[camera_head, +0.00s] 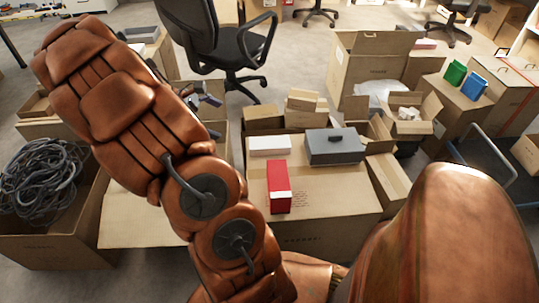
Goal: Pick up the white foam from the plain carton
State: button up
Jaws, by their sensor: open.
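My gripper is not in view; my copper-coloured arm runs from the bottom centre to the upper left and its end does not show. White pieces (408,113), possibly foam, lie in a small open carton (424,127) right of centre. A flat white block (270,145) lies on a large closed carton (325,205) in the middle, beside a red and white box (279,186) and a grey case (334,147). I cannot tell which white thing is the foam or which carton is the plain one.
A carton of black cables (42,178) stands at the left. An open carton (372,62) with crumpled white wrap (378,92) stands behind. Green (455,73) and blue (473,87) items sit on a carton at the right. An office chair (225,50) stands on grey floor.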

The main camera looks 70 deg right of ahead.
aim_at(268, 142)
jog(key=d+f+n+b, duration=0.1)
jog(key=d+f+b, duration=0.2)
jog(key=d+f, duration=0.2)
jog(key=s+d+f+n+g+b, duration=0.1)
jog(key=d+f+b, duration=0.2)
jog(key=d+f, duration=0.2)
jog(key=d+f+n+g+h+b, duration=0.1)
jog(key=d+f+n+b, duration=0.1)
jog(key=d+f, duration=0.3)
jog(key=shift+s+f+b, duration=0.15)
jog(key=shift+f+b, duration=0.15)
jog(key=shift+f, duration=0.8)
jog(key=shift+s+f+b, duration=0.1)
jog(key=shift+f+b, duration=0.2)
jog(key=shift+f, duration=0.8)
jog(key=shift+s+d+f, duration=0.15)
jog(key=shift+f, duration=0.1)
jog(key=shift+b+x, duration=1.65)
jog(key=shift+x, duration=2.1)
jog(key=shift+f, duration=0.1)
jog(key=c, duration=0.8)
